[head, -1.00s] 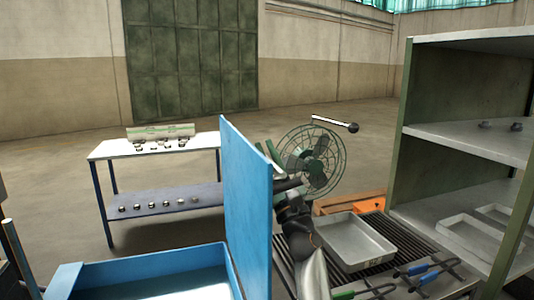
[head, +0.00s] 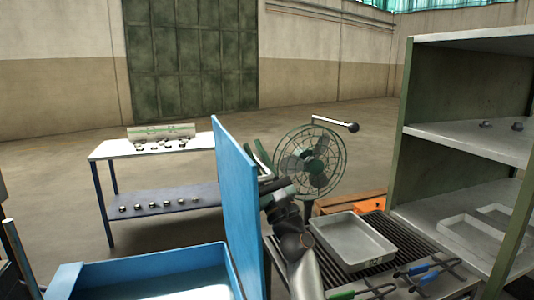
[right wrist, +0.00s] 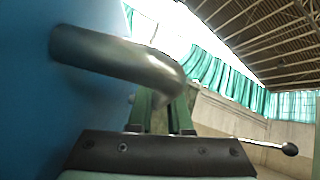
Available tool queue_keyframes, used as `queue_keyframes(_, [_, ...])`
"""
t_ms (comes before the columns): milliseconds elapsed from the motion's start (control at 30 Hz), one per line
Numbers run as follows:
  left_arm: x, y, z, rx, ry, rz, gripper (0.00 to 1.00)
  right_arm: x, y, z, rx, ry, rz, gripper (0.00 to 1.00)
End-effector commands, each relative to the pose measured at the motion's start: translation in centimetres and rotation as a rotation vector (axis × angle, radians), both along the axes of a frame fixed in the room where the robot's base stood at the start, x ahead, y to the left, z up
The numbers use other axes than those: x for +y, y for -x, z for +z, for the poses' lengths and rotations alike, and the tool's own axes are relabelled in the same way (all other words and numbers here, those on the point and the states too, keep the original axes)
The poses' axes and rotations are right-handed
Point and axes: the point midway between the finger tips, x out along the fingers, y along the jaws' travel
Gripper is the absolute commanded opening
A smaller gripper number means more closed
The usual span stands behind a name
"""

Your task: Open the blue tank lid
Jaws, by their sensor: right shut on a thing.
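The blue tank lid (head: 236,200) stands up steeply on the right side of the blue tank (head: 140,265), its top edge tipped slightly to the left. The tank's inside shows open to the left of it. The metal handle (right wrist: 115,58) sticks out from the lid's face in the right wrist view. My right gripper (head: 262,160) is on the right side of the lid, at its upper part. Its green fingers (right wrist: 162,108) are shut on the handle's outer end. My left gripper is out of view.
A grey tray (head: 352,240) and tongs (head: 420,268) lie on a slatted table right of my right arm. A fan (head: 315,160) stands behind. A green-sided shelf (head: 465,145) is at right, and a table with small parts (head: 110,150) at back left.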

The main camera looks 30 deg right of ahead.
Motion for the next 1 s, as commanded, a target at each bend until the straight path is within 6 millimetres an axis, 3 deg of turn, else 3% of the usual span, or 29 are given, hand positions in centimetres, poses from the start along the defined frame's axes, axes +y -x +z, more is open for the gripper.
queue_keyframes(200, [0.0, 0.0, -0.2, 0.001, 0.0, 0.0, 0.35, 6.6, -1.6, -0.4, 0.033, 0.133, 0.006, 0.0])
queue_keyframes(400, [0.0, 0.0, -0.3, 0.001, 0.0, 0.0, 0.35, 10.6, -2.5, -1.1, 0.056, 0.219, 0.003, 0.0])
queue_keyframes(533, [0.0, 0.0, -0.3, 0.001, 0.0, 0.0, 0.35, 11.5, -2.7, -1.2, 0.059, 0.24, 0.002, 0.0])
queue_keyframes(800, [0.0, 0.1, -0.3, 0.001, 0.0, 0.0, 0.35, 11.5, -2.7, -1.2, 0.059, 0.241, 0.002, 0.0])
queue_keyframes(833, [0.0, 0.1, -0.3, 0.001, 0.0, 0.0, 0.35, 11.5, -2.7, -1.2, 0.058, 0.241, 0.002, 0.18])
queue_keyframes(933, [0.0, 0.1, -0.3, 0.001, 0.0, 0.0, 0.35, 11.5, -2.7, -1.2, 0.058, 0.241, 0.002, 0.29])
queue_keyframes(1000, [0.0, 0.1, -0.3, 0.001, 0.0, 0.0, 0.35, 11.5, -2.7, -1.2, 0.058, 0.241, 0.002, 0.29])
